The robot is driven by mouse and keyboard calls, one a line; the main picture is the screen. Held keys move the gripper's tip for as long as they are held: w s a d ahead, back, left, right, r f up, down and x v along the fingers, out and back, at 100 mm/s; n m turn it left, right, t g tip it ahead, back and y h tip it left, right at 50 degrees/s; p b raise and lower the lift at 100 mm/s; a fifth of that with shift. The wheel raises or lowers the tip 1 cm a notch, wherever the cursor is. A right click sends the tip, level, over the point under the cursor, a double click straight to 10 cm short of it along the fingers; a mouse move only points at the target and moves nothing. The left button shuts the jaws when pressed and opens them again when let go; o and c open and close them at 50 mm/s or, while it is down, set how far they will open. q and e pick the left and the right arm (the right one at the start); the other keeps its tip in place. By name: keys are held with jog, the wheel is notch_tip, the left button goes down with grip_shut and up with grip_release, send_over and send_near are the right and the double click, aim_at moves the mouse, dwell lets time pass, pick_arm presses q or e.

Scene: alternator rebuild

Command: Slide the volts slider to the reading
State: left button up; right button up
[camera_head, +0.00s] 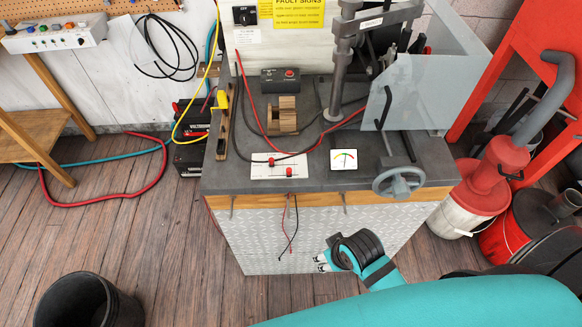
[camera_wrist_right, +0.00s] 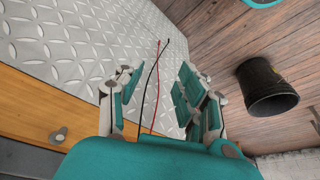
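A white slider panel (camera_head: 262,174) lies flat on the front of the grey bench top. It carries two red slider knobs, an upper one (camera_head: 271,162) and a lower one (camera_head: 289,171); their lettering is too small to read. A white meter (camera_head: 343,159) with a coloured arc and a needle is to the right of the panel. My right gripper (camera_head: 321,262) is low in front of the bench, apart from the panel. In the right wrist view the gripper (camera_wrist_right: 155,82) is open, with nothing between its fingers. My left gripper is not in view.
A red and a black lead (camera_wrist_right: 152,88) hang down the bench's metal front, beyond the right gripper. A handwheel (camera_head: 398,182) juts out at the bench's front right, below a clear shield (camera_head: 430,95). A black bin (camera_head: 80,302) stands on the floor at left.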

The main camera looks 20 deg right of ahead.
jog(key=w+a+r+n+t+y, duration=0.1)
jog(key=w+a+r+n+y, duration=0.3)
jog(key=r, duration=0.7)
jog(key=w+a+r+h, duration=0.1)
jog(key=w+a+r, duration=0.2)
jog(key=w+r, duration=0.5)
jog(key=h, duration=0.2)
send_near(289, 170)
jog(key=shift+g, duration=0.4)
jog(key=x, duration=0.8)
jog(key=shift+w, duration=0.3)
jog(key=shift+d+r, duration=0.1)
jog(key=shift+c, duration=0.2)
grip_shut()
